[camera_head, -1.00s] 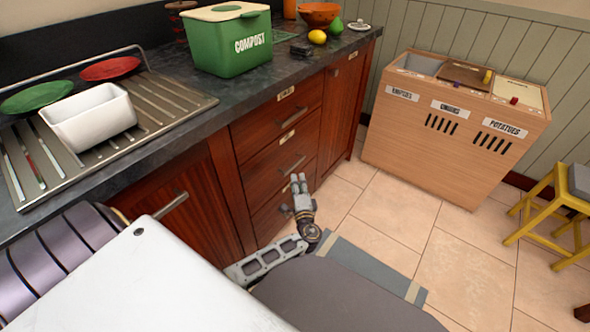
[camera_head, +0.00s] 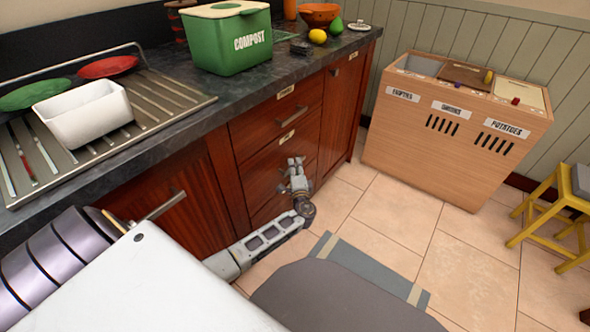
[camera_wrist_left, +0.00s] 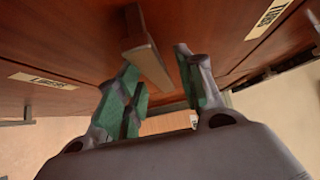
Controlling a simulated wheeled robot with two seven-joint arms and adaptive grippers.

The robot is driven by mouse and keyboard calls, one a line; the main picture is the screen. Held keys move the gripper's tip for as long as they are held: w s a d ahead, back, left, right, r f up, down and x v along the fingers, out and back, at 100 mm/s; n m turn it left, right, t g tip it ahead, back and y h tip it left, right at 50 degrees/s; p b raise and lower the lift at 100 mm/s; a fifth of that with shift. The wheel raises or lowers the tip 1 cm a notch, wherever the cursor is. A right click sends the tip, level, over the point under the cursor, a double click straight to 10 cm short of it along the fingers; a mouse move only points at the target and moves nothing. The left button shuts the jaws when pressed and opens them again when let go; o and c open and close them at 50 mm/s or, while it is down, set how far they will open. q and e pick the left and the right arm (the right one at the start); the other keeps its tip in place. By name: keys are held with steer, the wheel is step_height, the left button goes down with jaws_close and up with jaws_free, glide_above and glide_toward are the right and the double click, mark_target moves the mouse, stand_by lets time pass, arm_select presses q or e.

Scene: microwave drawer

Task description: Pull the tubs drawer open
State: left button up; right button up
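A stack of dark red wooden drawers (camera_head: 275,123) is in the counter front, and the drawers look shut. I cannot read their labels well enough to tell which is the tubs drawer. My left gripper (camera_head: 296,165) is at the middle drawer front and hides its handle in the head view. In the left wrist view a bar handle (camera_wrist_left: 149,62) reaches between the two fingers of the left gripper (camera_wrist_left: 160,75). The fingers are open, with a gap to the right of the bar. My right gripper is not in view.
The upper drawer has a bar handle (camera_head: 292,115). A green compost bin (camera_head: 232,55) and a white tub (camera_head: 85,114) stand on the counter. A wooden bin unit (camera_head: 440,150) stands to the right, with free tiled floor (camera_head: 385,215) before it.

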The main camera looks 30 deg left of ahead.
arm_select(q)
steer(key=shift+c, duration=0.3)
jaws_close()
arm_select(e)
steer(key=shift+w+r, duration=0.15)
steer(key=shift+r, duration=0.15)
arm_select(q)
steer(key=shift+d, duration=0.15)
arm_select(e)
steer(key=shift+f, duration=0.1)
